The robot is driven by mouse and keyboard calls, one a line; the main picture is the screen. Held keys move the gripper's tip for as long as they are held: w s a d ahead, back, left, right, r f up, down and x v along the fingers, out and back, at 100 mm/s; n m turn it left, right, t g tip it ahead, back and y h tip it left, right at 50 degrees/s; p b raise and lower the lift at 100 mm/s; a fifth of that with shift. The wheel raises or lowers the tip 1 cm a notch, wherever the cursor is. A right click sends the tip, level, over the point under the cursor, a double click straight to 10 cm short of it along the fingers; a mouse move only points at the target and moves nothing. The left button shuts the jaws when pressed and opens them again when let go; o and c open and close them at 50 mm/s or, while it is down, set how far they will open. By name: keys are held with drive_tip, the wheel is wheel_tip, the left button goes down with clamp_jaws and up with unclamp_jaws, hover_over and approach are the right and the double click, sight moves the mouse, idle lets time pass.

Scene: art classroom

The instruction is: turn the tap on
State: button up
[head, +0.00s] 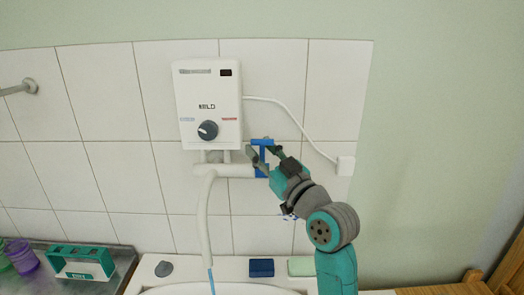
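The tap has a blue handle (262,143), upright on the right end of the white pipe (212,171) beneath the wall water heater (208,85). My gripper (259,149) is at the handle, coming from the right. Its two dark fingers are apart, one on the left and one on the right, and they overlap the handle in the view. I cannot tell whether they touch it. The fingers hide part of the handle. A white hose (203,225) runs down from the pipe. A thin blue strip (211,281) shows at its lower end; I cannot tell whether it is water.
A white basin (215,291) stands below, with a dark blue block (261,267), a pale green block (301,266) and a grey round item (163,268) on its ledge. A teal holder (82,262) and purple cup (22,256) are at left. A white cable runs to a wall socket (345,166).

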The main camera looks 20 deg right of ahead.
drive_tip(key=v, duration=1.2)
drive_tip(key=shift+f, duration=0.15)
drive_tip(key=s+f+m+g+h, duration=0.15)
drive_tip(key=s+f, duration=0.25)
drive_tip(key=f, duration=0.4)
drive_tip(key=s+f+m+h, duration=0.3)
drive_tip(key=s+f, duration=0.2)
drive_tip(key=f, duration=0.4)
drive_tip(key=s+f+m+g+h, duration=0.15)
drive_tip(key=s+f, duration=0.25)
drive_tip(key=f, duration=0.4)
drive_tip(key=s+a+f+g, duration=0.1)
drive_tip(key=s+f, duration=0.3)
drive_tip(key=s, duration=0.9)
drive_tip(key=s+a+f+g, duration=0.1)
drive_tip(key=s+f, duration=0.3)
drive_tip(key=s, duration=1)
drive_tip(key=shift+s+a+f, duration=0.2)
drive_tip(key=shift+s+a, duration=0.1)
drive_tip(key=shift+a, duration=0.1)
